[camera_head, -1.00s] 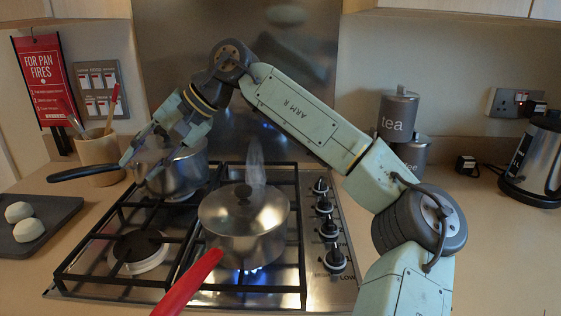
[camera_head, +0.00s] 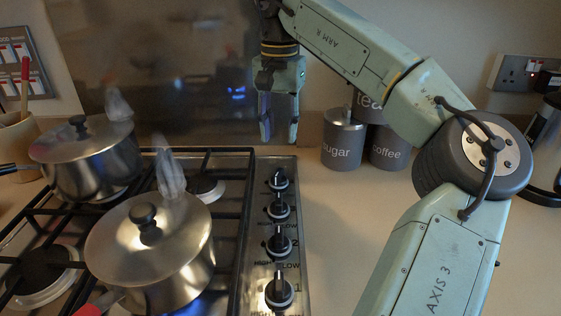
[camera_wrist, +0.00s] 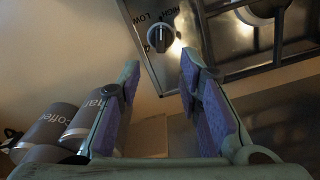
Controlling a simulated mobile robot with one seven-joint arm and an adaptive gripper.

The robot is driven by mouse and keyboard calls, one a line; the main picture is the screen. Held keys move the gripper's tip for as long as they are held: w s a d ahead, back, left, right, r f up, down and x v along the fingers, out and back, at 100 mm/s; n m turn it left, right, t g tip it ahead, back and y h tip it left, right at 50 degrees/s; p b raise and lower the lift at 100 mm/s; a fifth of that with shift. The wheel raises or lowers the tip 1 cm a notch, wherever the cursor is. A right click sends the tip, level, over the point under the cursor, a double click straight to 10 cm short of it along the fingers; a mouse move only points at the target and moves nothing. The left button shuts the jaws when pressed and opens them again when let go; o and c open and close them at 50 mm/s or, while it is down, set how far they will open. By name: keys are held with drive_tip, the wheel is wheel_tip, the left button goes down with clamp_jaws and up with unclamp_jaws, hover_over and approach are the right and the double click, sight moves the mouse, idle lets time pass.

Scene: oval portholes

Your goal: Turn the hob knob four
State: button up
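The hob has a column of black and steel knobs along its right side. The labels 1 and 2 show by the nearest two, so the farthest knob (camera_head: 278,180) appears to be knob four. Its pointer is pale, and its own number is not readable. My gripper (camera_head: 279,130) hangs fingers down behind and above that knob, open and empty, apart from it. In the wrist view a single knob (camera_wrist: 160,38) with HIGH and LOW marks sits near the hob corner, beyond and between my open fingertips (camera_wrist: 160,75).
Two steaming lidded steel pans, one at the front (camera_head: 150,250) and one at the back left (camera_head: 85,160), stand on the hob grates. Sugar (camera_head: 343,140) and coffee (camera_head: 389,150) canisters stand right of my gripper.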

sight(279, 170)
wheel_tip(279, 170, down, 9)
drive_tip(key=shift+f+p, duration=0.2)
drive_tip(key=shift+p, duration=0.35)
drive_tip(key=shift+c, duration=0.2)
clamp_jaws()
